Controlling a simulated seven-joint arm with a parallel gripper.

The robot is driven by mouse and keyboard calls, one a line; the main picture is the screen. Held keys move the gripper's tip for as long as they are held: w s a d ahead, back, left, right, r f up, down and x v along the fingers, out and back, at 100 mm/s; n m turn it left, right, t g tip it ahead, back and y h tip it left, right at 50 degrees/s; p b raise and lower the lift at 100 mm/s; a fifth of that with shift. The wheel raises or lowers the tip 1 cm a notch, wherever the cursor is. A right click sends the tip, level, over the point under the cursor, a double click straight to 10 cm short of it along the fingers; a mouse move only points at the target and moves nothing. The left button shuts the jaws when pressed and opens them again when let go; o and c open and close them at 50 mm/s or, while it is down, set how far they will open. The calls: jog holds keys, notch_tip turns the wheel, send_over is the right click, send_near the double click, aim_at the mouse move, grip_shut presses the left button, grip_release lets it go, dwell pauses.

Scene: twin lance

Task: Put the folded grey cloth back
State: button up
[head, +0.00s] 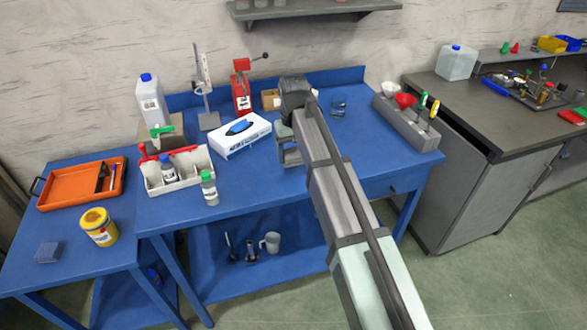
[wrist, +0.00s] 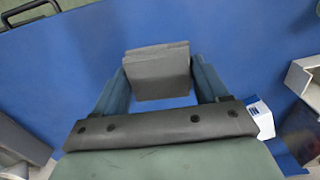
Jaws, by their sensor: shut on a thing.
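The folded grey cloth (wrist: 157,72) is a small, dark grey, squarish bundle in the wrist view. It sits between the two blue-grey fingers of my gripper (wrist: 158,80), which is shut on it. Blue bench top shows around the cloth, and I cannot tell how far above the surface it is. In the head view my gripper (head: 290,152) is over the blue bench (head: 340,150), right of the white glove box (head: 240,134). My own arm and wrist hide much of that spot, and I cannot make out the cloth there.
A white caddy with bottles (head: 190,180) is at the left. The bench's front right is mostly clear.

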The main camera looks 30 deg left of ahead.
aim_at(294, 176)
jog(key=shift+f, duration=3.05)
jog(key=shift+f, duration=0.1)
jog(key=o, duration=0.9)
jog(key=shift+o, duration=0.2)
notch_tip(294, 176, up, 12)
jog(key=shift+r, duration=0.1)
jog(key=shift+d, duration=0.1)
